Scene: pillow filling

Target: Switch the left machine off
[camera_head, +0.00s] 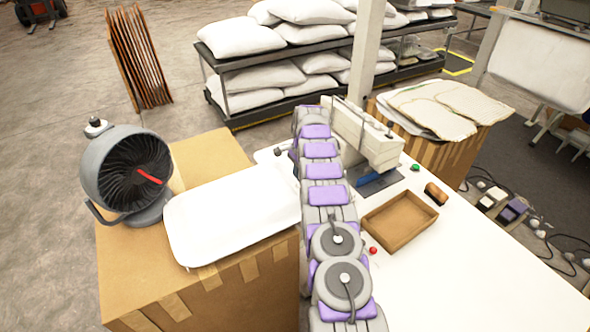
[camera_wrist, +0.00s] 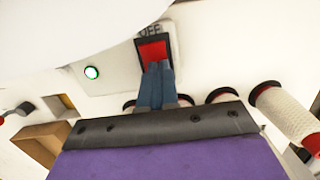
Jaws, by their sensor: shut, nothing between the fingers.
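The red switch (camera_wrist: 152,50) sits in a black frame on a white panel, with the word OFF above it. My gripper (camera_wrist: 157,66) is shut and empty, its blue-grey fingertips overlapping the switch's lower edge. I cannot tell whether they touch it. A lit green button (camera_wrist: 91,72) is left of the switch. In the head view a white sewing machine (camera_head: 372,135) stands on the white table, partly hidden by my arm. My gripper and the switch cannot be made out there.
A brown tray (camera_head: 411,231) and a small red button (camera_head: 373,250) are on the table (camera_head: 460,290). A spool (camera_wrist: 285,115) is right of the gripper in the wrist view.

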